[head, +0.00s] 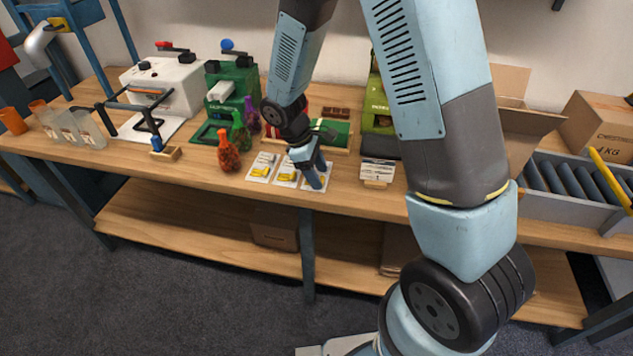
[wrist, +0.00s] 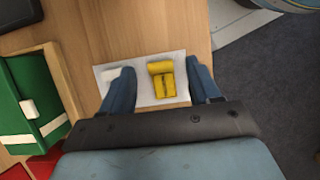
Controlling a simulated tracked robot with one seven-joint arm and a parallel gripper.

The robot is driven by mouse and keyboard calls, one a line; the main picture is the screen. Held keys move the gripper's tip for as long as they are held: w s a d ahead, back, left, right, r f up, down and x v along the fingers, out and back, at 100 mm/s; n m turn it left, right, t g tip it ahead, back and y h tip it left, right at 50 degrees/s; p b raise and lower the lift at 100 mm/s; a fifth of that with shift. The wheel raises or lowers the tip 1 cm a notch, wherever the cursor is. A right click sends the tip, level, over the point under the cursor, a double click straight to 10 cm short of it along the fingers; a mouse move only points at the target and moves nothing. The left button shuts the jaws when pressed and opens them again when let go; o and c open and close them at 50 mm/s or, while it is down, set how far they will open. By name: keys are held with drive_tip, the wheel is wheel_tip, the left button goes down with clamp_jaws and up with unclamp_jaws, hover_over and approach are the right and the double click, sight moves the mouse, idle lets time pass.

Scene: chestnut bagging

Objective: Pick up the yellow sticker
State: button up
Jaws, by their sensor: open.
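Yellow stickers lie on small white cards near the front of the bench. In the head view, one yellow sticker (head: 262,171) is on the left card and another yellow sticker (head: 288,175) is on the middle card. My gripper (head: 312,178) is low over the right end of this row. In the wrist view, my gripper (wrist: 160,74) is open, with a yellow sticker (wrist: 162,82) between its fingers on a white card (wrist: 144,92). The fingers look apart from it. The palm hides the near part of the card.
Orange, green and purple bottles (head: 228,152) stand left of the cards. The bench's front edge (head: 240,182) is close by.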

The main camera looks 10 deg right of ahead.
drive_tip(key=shift+s+d+f, duration=0.1)
drive_tip(key=shift+d+f, duration=0.1)
drive_tip(key=shift+f, duration=0.2)
clamp_jaws()
idle(0.4)
